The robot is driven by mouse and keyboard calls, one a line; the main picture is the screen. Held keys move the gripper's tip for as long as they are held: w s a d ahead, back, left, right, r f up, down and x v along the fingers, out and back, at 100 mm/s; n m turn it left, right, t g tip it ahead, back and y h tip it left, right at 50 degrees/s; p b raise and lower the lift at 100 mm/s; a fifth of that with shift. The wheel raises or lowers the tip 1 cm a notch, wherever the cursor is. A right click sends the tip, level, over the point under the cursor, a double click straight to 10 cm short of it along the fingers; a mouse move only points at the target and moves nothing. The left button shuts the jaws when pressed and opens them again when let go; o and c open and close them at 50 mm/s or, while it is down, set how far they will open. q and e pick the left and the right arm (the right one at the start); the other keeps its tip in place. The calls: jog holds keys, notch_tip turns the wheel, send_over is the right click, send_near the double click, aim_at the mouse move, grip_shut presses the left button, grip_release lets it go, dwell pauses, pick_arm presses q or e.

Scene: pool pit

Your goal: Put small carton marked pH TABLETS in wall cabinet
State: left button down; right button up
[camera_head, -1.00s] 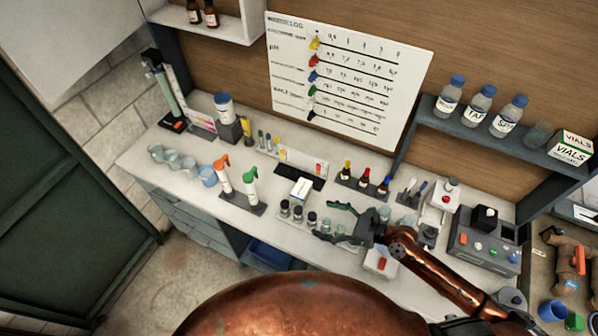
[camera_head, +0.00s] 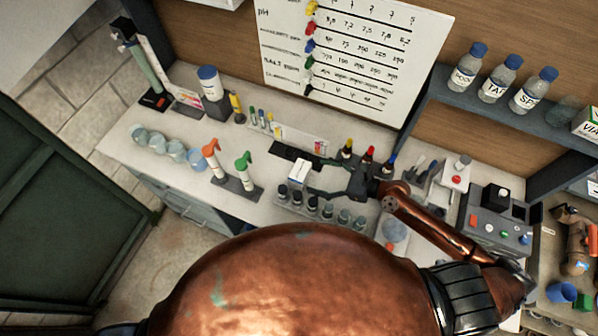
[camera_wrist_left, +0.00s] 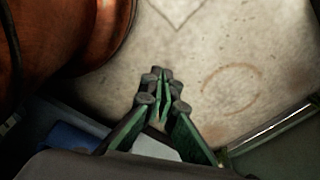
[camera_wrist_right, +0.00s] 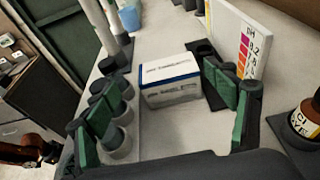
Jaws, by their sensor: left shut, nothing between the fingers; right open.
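The small white carton with a blue edge (camera_head: 299,173) stands on the counter near the black strip. In the right wrist view the carton (camera_wrist_right: 172,88) lies ahead of and between the spread fingers, and its lettering is too blurred to read surely. My right gripper (camera_head: 318,177) is open around the carton's near side; contact cannot be told. My left gripper (camera_wrist_left: 162,80) is shut and empty above the floor, outside the head view. Only the bottom edge of a white wall unit (camera_head: 222,3), perhaps the wall cabinet, shows at the top; its inside is out of view.
Several dark-capped jars (camera_head: 312,205) stand close in front of the carton. A colour chart (camera_head: 300,138) stands behind it, and dropper bottles (camera_head: 367,158) stand to the right. Two spray-topped bottles (camera_head: 243,168) stand to the left. A shelf (camera_head: 500,110) holds more bottles.

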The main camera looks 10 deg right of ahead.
aim_at(300, 171)
jog(key=shift+w+a+f, duration=0.15)
jog(key=shift+w+f, duration=0.25)
jog(key=shift+x, duration=1.2)
jog(key=x, duration=0.2)
jog(key=p+x, duration=0.1)
jog(key=x, duration=0.1)
jog(key=shift+w+f, duration=0.25)
jog(key=shift+f, duration=0.15)
jog(key=shift+w+a+f, duration=0.1)
jog(key=shift+a+f, duration=0.05)
jog(key=shift+a, duration=0.1)
pick_arm(q)
jog(key=shift+s+r, duration=0.2)
jog(key=shift+s, duration=0.3)
pick_arm(e)
jog(key=shift+c, duration=0.2)
pick_arm(q)
jog(key=shift+w, duration=0.15)
pick_arm(e)
jog(key=c, duration=1)
pick_arm(q)
jog(key=shift+r, duration=0.1)
pick_arm(e)
jog(key=shift+c, duration=0.2)
